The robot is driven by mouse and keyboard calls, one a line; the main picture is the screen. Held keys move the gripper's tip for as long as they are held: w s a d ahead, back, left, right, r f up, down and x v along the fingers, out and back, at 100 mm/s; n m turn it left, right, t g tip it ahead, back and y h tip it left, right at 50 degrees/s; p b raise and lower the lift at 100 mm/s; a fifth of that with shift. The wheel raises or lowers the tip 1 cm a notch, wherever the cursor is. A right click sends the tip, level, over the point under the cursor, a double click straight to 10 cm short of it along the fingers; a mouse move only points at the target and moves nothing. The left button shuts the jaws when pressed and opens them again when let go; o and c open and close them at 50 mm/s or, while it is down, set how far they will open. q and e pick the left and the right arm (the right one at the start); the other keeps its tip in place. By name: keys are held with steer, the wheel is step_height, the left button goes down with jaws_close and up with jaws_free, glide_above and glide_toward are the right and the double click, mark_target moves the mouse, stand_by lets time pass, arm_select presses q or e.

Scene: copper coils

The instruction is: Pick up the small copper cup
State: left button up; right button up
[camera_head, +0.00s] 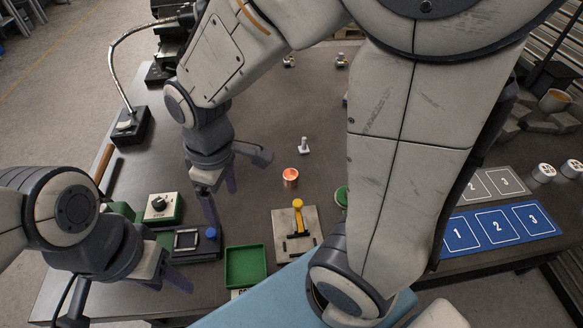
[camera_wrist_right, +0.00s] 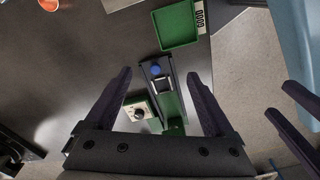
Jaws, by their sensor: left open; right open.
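The small copper cup (camera_head: 290,178) stands on the dark table near the middle of the head view, glowing orange inside. It shows partly at the top left edge of the right wrist view (camera_wrist_right: 48,4). My right gripper (camera_head: 220,195) is open and empty, to the left of the cup and apart from it. In the right wrist view its fingers (camera_wrist_right: 159,76) spread above a green-and-black device with a blue knob (camera_wrist_right: 155,70). My left gripper (camera_head: 168,280) is open at the lower left, further from the cup.
A yellow-handled lever fixture (camera_head: 298,222) stands just in front of the cup. A green tray (camera_head: 246,266) and a dial box (camera_head: 161,208) are near the front edge. A small pale metal piece (camera_head: 304,146) stands behind the cup. My large arm links hide the table at right.

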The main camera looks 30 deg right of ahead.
steer(key=w+d+f, duration=0.2)
steer(key=w+d, duration=0.3)
steer(key=n, duration=0.2)
glide_above(291, 174)
steer(key=s+a, duration=0.1)
steer(key=s, duration=0.1)
step_height(291, 174, down, 7)
steer(key=shift+h, duration=0.3)
step_height(291, 174, down, 5)
steer(key=shift+d+r+p, duration=0.1)
steer(key=shift+r+p, duration=0.1)
steer(key=shift+p, duration=0.35)
steer(key=shift+w+f+p, duration=0.15)
steer(key=shift+f+p, duration=0.15)
steer(key=shift+f, duration=1.2)
steer(key=shift+w+f+p, duration=0.1)
steer(key=shift+f+p, duration=0.15)
steer(key=shift+f, duration=1.2)
steer(key=shift+c, duration=0.3)
steer(key=c, duration=1.3)
steer(key=shift+r, duration=0.1)
